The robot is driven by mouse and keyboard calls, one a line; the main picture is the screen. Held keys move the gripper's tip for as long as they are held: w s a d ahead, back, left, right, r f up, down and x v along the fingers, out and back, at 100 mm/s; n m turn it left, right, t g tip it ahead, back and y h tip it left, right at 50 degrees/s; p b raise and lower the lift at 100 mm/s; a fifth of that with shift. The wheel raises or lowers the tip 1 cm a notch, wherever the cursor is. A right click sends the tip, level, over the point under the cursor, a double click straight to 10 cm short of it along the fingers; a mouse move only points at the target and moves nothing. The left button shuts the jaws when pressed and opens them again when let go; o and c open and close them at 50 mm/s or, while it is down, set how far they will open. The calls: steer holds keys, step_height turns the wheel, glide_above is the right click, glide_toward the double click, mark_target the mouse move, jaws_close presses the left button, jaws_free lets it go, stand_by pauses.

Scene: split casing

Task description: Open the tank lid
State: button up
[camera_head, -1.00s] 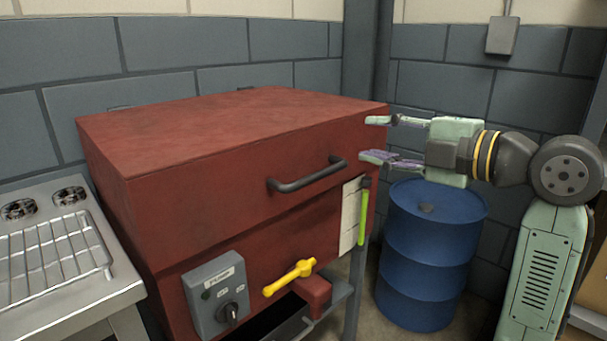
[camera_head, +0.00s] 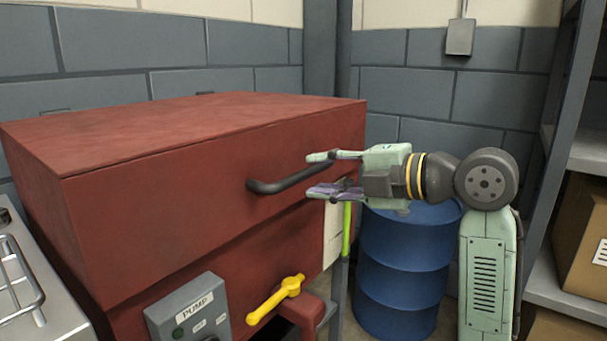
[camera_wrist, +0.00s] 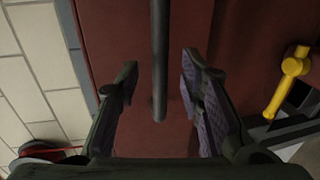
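The red tank's lid (camera_head: 190,140) is closed, with a dark bar handle (camera_head: 278,184) on its front face. My gripper (camera_head: 320,174) is open at the right end of the handle. In the head view one finger is above the bar and the other below it. In the wrist view the handle (camera_wrist: 159,60) runs between the two open fingers (camera_wrist: 158,85), with space on both sides. I cannot tell from these views whether a finger touches the bar.
A grey pump switch box (camera_head: 190,312) and a yellow valve lever (camera_head: 275,299) are on the tank front below the lid. A blue drum (camera_head: 405,265) stands behind my arm. Shelves with cardboard boxes (camera_head: 580,225) are at the right. A metal rack (camera_head: 15,280) is at the left.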

mark_target(308, 175)
steer(key=shift+x, duration=2.15)
steer(key=shift+c, duration=0.2)
jaws_close()
